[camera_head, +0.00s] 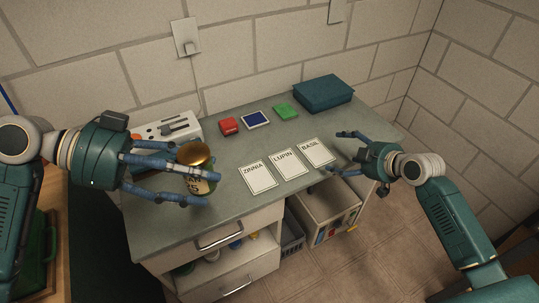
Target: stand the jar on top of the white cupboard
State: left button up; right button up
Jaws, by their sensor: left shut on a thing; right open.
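The jar (200,185) has a gold lid and a dark label with light lettering. My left gripper (209,178) is shut on it from the left, with blue fingers on either side. The jar appears upright over the front left of the grey-green worktop; I cannot tell if its base touches it, as a finger hides that part. White cupboard fronts (240,274) with a drawer and an open lower shelf show under this worktop. My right gripper (342,153) is open and empty near the worktop's right front edge.
Cards marked ZINNIA (258,178), LUPIN (287,163) and BASIL (317,152) lie on the worktop. Behind them are a red block (229,126), a blue square (257,120), a green block (286,111) and a teal box (323,92). A pale slotted box (168,129) stands behind the jar.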

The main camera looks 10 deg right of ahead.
jog(key=s+a+r+y, duration=0.2)
jog(key=a+r+y, duration=0.2)
jog(key=a+r, duration=0.75)
jog(key=n+g+y, duration=0.5)
send_near(207, 166)
notch_tip(207, 166, down, 2)
jog(key=w+d, duration=0.1)
jog(key=w, duration=0.1)
jog(key=x, duration=1.1)
jog(key=shift+a+f, duration=0.25)
jog(key=shift+a, duration=0.05)
jog(key=c, duration=1.3)
pick_arm(q)
jog(key=o, duration=1.3)
pick_arm(e)
jog(key=shift+c, duration=0.3)
